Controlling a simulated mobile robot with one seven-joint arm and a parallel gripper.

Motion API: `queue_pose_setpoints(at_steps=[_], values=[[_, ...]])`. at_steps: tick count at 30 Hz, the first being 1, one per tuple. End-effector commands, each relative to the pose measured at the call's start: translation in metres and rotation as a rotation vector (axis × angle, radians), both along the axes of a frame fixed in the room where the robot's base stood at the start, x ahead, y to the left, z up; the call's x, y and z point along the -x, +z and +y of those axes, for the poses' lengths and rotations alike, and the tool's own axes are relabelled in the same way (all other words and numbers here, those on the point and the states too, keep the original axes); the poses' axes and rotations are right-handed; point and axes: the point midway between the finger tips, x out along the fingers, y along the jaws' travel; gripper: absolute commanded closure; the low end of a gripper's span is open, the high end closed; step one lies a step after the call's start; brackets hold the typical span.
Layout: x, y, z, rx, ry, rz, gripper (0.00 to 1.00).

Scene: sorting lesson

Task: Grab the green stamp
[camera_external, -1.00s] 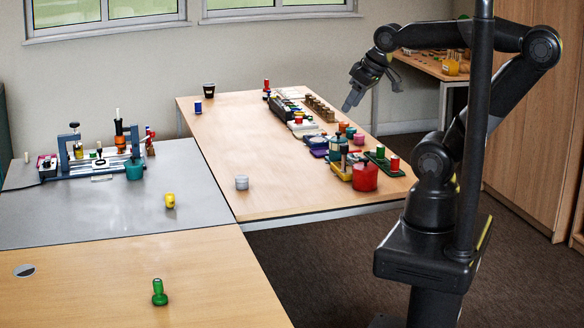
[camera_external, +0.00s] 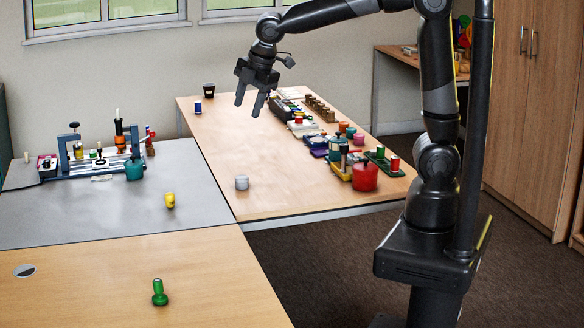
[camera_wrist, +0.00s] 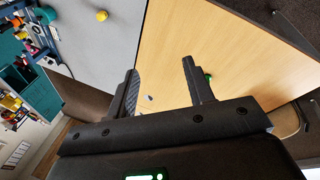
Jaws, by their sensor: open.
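The green stamp (camera_external: 159,292) stands upright on the near wooden table in the external view, with its round knob on top. In the wrist view a small green piece of it (camera_wrist: 208,77) shows just right of the right finger, partly hidden by that finger. My gripper (camera_external: 247,108) is open and empty. It hangs high over the far wooden table in the external view, well away from the stamp. Its two fingers also show apart in the wrist view (camera_wrist: 160,80).
A yellow object (camera_external: 170,200) lies on the grey table section. A white-grey cylinder (camera_external: 241,183) stands on the far table (camera_external: 222,132). A grey rack with tools (camera_external: 105,155) is at left. Several coloured items, including a red pot (camera_external: 365,177), crowd the right side. The near table around the stamp is clear.

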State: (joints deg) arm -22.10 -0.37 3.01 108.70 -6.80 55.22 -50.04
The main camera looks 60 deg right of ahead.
Motion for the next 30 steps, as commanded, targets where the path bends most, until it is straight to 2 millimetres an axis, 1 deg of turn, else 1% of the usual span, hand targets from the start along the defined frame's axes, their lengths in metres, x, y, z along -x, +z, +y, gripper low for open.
queue_pose_setpoints(at_steps=[1,5,6,8,9,13,17,18,19,21,24,27,30], values=[[-0.01,-0.008,0.02,0.024,0.077,0.012,0.52],[-0.031,-0.028,0.068,0.087,0.284,0.031,0.52],[-0.037,-0.035,0.083,0.106,0.348,0.037,0.52],[-0.044,-0.047,0.107,0.134,0.443,0.044,0.52],[-0.048,-0.055,0.122,0.151,0.506,0.05,0.52],[-0.057,-0.086,0.174,0.207,0.713,0.066,0.52],[-0.058,-0.122,0.227,0.26,0.92,0.084,0.52],[-0.057,-0.134,0.242,0.275,0.983,0.089,0.52],[-0.056,-0.143,0.254,0.288,1.031,0.093,0.52],[-0.053,-0.164,0.281,0.314,1.14,0.1,0.52],[-0.045,-0.194,0.314,0.347,1.281,0.109,0.52],[-0.037,-0.218,0.34,0.373,1.396,0.116,0.52],[-0.03,-0.235,0.356,0.39,1.471,0.121,0.52]])
